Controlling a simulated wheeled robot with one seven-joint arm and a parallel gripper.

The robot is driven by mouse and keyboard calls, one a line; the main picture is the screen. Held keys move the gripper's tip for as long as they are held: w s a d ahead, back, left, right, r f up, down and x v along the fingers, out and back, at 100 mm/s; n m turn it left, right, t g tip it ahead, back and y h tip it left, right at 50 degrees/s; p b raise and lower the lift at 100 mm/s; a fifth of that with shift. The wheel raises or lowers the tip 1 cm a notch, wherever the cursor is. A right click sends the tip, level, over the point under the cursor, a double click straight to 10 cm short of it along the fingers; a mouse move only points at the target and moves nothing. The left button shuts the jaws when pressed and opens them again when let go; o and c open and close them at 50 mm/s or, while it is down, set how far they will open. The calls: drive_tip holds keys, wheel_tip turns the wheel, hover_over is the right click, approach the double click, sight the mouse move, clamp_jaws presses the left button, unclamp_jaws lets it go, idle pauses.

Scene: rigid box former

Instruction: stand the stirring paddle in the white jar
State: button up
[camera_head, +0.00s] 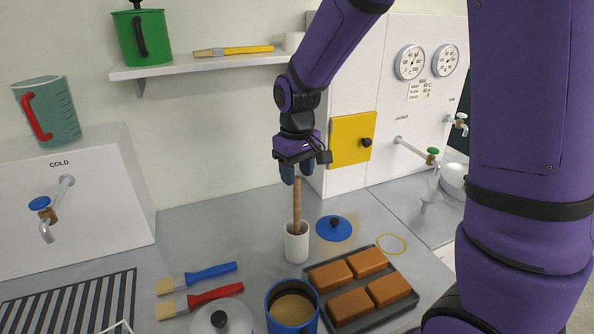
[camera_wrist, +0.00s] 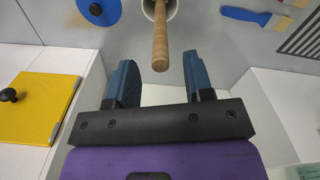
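The stirring paddle, a plain wooden stick (camera_head: 297,207), stands nearly upright in the white jar (camera_head: 297,244), its lower part hidden inside. In the wrist view the paddle (camera_wrist: 160,38) rises from the jar (camera_wrist: 174,10), its top end facing the camera. My gripper (camera_head: 297,176) is directly above the jar, pointing down, with its fingertips around the height of the paddle's top. In the wrist view my gripper (camera_wrist: 160,66) is open, its blue fingers apart on either side of the handle's end, with visible gaps and nothing gripped.
A blue lid (camera_head: 334,229) lies right of the jar. A dark tray (camera_head: 377,316) of brown blocks and a blue pot (camera_head: 292,312) stand in front. Blue-handled (camera_head: 212,271) and red-handled (camera_head: 214,294) brushes lie left. A yellow door (camera_head: 347,140) is behind; a shelf (camera_head: 190,66) is above left.

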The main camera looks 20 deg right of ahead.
wheel_tip(320, 180, up, 11)
idle(0.6)
drive_tip(key=shift+f, duration=0.1)
idle(0.6)
drive_tip(key=s+d+r+m+t, duration=0.1)
drive_tip(key=s+d+r, duration=0.1)
drive_tip(key=s, duration=0.5)
drive_tip(key=s+d+r+m+t, duration=0.1)
drive_tip(key=s+d+r+t, duration=0.1)
drive_tip(key=s, duration=0.6)
drive_tip(key=s+d+r+m+t, duration=0.1)
drive_tip(key=s+d+r+t, duration=0.1)
drive_tip(key=s, duration=0.6)
drive_tip(key=shift+d+r+m, duration=0.15)
drive_tip(key=shift+d+m, duration=0.15)
drive_tip(key=shift+d, duration=0.15)
